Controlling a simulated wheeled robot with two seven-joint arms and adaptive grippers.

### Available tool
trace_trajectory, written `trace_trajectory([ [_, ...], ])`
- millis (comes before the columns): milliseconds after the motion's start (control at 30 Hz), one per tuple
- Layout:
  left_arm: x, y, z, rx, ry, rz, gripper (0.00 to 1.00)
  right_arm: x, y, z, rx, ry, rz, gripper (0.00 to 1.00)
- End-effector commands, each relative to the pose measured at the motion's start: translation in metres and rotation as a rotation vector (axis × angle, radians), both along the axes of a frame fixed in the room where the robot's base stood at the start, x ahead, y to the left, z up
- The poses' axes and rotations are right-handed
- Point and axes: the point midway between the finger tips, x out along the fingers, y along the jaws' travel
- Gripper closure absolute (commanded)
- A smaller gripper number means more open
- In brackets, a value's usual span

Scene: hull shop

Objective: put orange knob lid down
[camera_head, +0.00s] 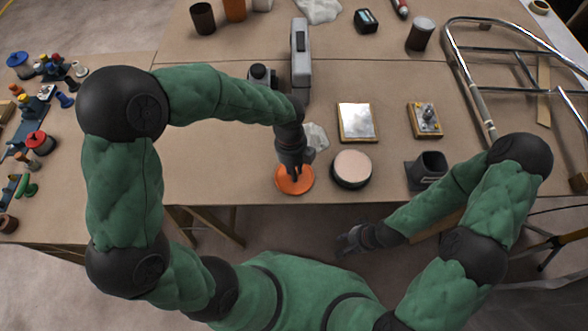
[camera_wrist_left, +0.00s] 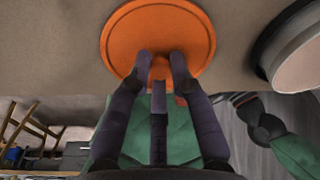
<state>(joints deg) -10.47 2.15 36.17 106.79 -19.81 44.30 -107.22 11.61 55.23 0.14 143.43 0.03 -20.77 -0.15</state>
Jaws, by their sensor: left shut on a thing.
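The orange knob lid (camera_head: 294,180) is a round orange disc at the front edge of the table, left of a round tin. My left gripper (camera_head: 293,174) is above the lid, pointing down. In the left wrist view the fingers (camera_wrist_left: 160,62) are shut on the knob at the middle of the orange lid (camera_wrist_left: 150,25). I cannot tell whether the lid touches the table. My right gripper (camera_head: 352,240) is below the table's front edge, off to the right; its fingers are too small to read.
The round tin (camera_head: 351,169) with a pale top stands close to the right of the lid and shows in the wrist view (camera_wrist_left: 290,50). Behind are a framed plate (camera_head: 356,122) and a crumpled cloth (camera_head: 316,137). A dark holder (camera_head: 428,168) stands further right.

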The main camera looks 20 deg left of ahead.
Motion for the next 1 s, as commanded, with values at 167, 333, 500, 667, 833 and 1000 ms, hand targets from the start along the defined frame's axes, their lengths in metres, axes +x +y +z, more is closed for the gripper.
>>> trace_trajectory([
  [167, 0.0, 0.0, -0.003, 0.0, 0.0, 0.0, 0.7, 0.0, 0.0, -0.001, 0.0, 0.0, 0.0, 0.6],
  [333, 0.0, 0.0, -0.003, 0.0, 0.0, 0.0, 0.55, 0.0, 0.0, -0.001, 0.0, 0.0, 0.0, 0.6],
  [500, 0.0, 0.0, -0.003, 0.0, 0.0, 0.0, 0.55, 0.0, 0.0, -0.001, 0.0, 0.0, 0.0, 0.6],
  [667, 0.0, 0.0, 0.005, 0.0, -0.001, 0.0, 0.55, 0.0, 0.0, 0.002, 0.0, 0.0, 0.0, 0.6],
  [833, 0.003, 0.002, 0.032, -0.001, -0.004, 0.0, 0.55, 0.0, 0.0, 0.014, 0.0, 0.0, 0.0, 0.6],
  [1000, 0.006, 0.005, 0.068, -0.001, -0.004, 0.0, 0.55, 0.0, 0.0, 0.028, 0.0, 0.0, 0.0, 0.6],
])
